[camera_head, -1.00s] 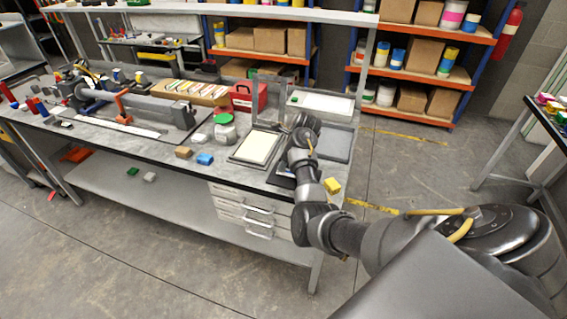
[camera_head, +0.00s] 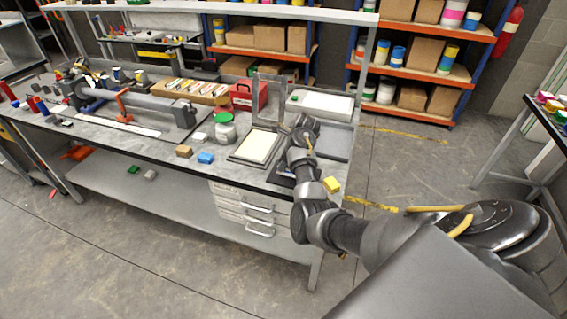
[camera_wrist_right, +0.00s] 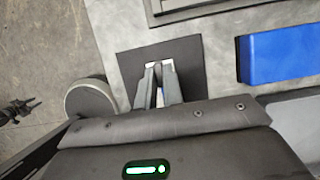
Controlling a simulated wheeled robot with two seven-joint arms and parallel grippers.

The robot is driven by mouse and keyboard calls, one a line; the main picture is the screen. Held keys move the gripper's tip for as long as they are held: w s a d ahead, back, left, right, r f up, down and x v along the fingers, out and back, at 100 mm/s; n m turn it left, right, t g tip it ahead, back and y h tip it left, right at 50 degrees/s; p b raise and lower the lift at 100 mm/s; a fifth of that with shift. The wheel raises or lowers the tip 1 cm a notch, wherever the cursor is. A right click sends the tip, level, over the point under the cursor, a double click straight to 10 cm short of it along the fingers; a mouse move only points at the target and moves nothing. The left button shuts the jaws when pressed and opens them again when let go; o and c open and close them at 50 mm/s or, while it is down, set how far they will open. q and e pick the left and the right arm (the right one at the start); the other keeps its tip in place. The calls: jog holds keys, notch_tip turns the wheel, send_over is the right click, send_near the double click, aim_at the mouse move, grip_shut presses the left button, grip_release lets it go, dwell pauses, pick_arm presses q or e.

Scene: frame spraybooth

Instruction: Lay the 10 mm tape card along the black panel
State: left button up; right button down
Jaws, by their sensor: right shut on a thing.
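In the right wrist view the black panel (camera_wrist_right: 190,48) lies flat on the grey bench near its edge. My right gripper (camera_wrist_right: 158,70) is over the panel with its fingers close together, shut on a small pale piece (camera_wrist_right: 153,65), which appears to be the tape card. Only a little of it shows at the fingertips. I cannot tell whether it touches the panel or read any marking. In the head view the panel (camera_head: 279,178) shows only in part at the bench's front edge, beside my right arm, which hides the fingertips. My left gripper is not in view.
A blue block (camera_wrist_right: 278,54) lies right of the panel in the wrist view. A framed cream tray (camera_head: 257,147) lies left of my right arm and a grey tray (camera_head: 336,142) behind it.

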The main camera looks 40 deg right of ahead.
dwell(0.3)
jog(key=c, duration=1)
grip_release()
jog(key=shift+o, duration=0.2)
notch_tip(320, 180, up, 6)
jog(key=p, duration=0.7)
